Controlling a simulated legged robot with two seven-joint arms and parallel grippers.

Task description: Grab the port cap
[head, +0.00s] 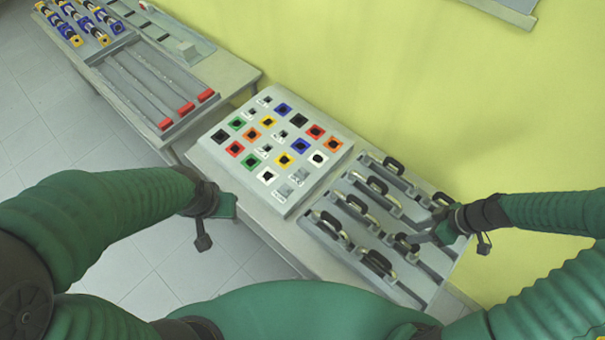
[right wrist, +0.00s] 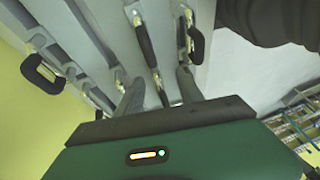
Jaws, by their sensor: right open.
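I cannot tell for sure which thing is the port cap. Several pieces with curved black handles and metal ends lie in a grey slotted rack (head: 433,283) at the right of the table. My right gripper (head: 424,238) is open over the rack's right part. In the right wrist view, its two fingers (right wrist: 159,82) point at the rack, and one black-handled piece (right wrist: 145,45) runs toward the gap between them. No grip on it shows. My left gripper (head: 203,235) hangs left of the table's front edge, away from the rack; its fingers are not clear.
A grey panel (head: 222,160) with several coloured square ports stands left of the rack. A yellow-green wall (head: 400,90) closes the back. Tiled floor lies free at lower left.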

